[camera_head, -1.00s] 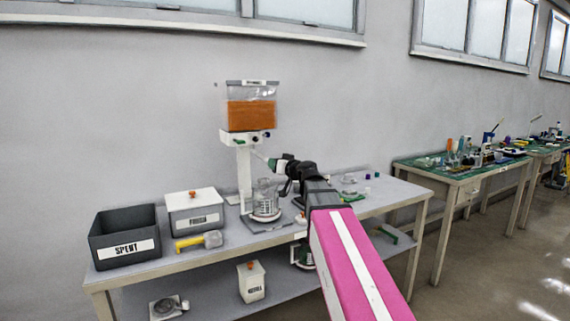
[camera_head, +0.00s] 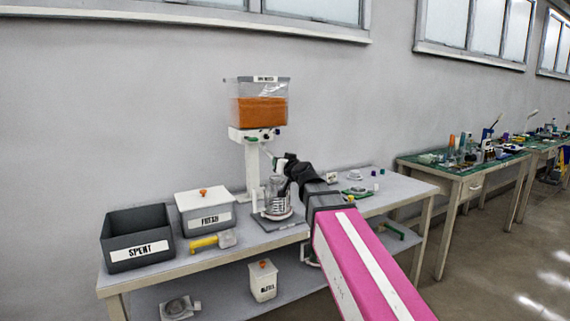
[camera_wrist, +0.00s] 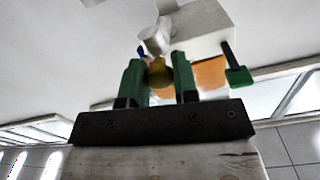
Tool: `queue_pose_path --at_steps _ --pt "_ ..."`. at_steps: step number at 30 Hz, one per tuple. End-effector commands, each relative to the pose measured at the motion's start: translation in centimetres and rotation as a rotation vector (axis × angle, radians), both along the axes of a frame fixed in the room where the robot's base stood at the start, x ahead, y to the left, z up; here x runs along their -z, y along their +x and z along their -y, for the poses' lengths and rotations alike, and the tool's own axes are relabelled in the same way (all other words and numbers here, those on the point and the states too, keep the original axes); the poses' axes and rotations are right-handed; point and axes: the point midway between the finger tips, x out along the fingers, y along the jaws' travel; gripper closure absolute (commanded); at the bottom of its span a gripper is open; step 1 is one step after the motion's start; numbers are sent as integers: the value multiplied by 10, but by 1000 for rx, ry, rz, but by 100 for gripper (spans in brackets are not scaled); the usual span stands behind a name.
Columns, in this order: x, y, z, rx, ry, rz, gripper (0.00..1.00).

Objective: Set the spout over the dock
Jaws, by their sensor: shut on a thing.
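The pump (camera_head: 250,133) stands at the back of the bench, with a clear hopper (camera_head: 260,103) of orange material on top. Its spout (camera_head: 267,154) slants down to the right from the pump head. My gripper (camera_head: 275,161) is at the spout's lower end. In the wrist view the green fingers of my gripper (camera_wrist: 159,80) are shut on the spout's yellowish end (camera_wrist: 160,74). A glass jar (camera_head: 277,190) stands on a grey base plate (camera_head: 268,226) below, probably the dock. I cannot tell whether the spout is directly above it.
A dark SPENT bin (camera_head: 138,243) and a white FRESH box (camera_head: 206,212) stand on the left of the bench. A yellow-handled tool (camera_head: 208,242) lies before them. Small parts (camera_head: 355,184) lie at the right. A lidded white box (camera_head: 263,281) is on the lower shelf.

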Motion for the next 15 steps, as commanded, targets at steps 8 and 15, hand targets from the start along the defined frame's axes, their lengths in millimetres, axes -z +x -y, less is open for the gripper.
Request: queue_pose_path --at_steps 8,15 --pt "0 -1 -2 -4 1 -2 100" --pt "0 -1 -2 -3 1 -2 47"
